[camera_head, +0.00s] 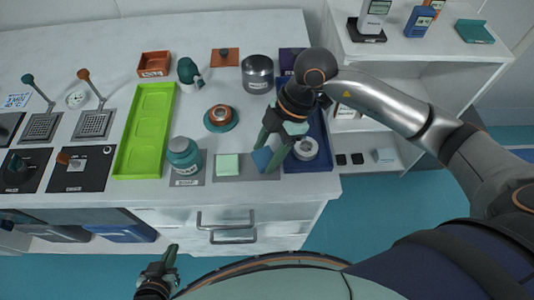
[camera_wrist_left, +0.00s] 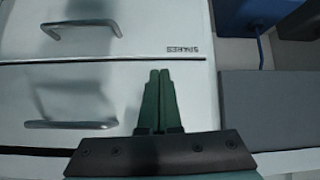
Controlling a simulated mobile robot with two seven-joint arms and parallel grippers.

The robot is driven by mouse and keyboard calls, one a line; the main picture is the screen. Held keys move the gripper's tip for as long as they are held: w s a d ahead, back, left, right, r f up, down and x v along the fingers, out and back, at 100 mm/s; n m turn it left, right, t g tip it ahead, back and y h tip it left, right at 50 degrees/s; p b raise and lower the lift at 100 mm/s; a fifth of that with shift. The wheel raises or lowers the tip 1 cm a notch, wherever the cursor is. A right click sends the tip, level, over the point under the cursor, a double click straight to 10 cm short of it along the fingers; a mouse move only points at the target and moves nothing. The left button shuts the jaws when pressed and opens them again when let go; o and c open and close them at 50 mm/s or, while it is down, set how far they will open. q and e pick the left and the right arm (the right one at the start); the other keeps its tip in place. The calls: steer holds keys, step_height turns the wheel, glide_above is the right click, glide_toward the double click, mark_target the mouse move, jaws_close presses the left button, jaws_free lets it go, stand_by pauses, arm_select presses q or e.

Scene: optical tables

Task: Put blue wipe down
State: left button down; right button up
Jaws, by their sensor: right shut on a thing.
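The blue wipe (camera_head: 262,158) is a small blue square at the front of the white table, over the right part of a grey mat (camera_head: 244,176). My right gripper (camera_head: 270,153) reaches down from the right and is shut on the blue wipe. I cannot tell whether the wipe touches the mat. A pale green wipe (camera_head: 228,165) lies on the same mat, to the left. My left gripper (camera_head: 171,256) is low in front of the table, away from the wipes. In the left wrist view its fingers (camera_wrist_left: 158,75) are together and empty.
A blue tray (camera_head: 318,130) with a tape roll (camera_head: 305,149) is right of the right gripper. A teal jar (camera_head: 184,155) stands left of the mat, near a lime tray (camera_head: 131,160). Drawer handles (camera_head: 233,239) stick out from the table front near my left gripper.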

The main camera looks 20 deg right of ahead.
steer(key=shift+f, duration=0.85)
steer(key=o, duration=1.3)
steer(key=shift+f, duration=0.1)
steer(key=v, duration=1.2)
steer(key=shift+s, duration=0.1)
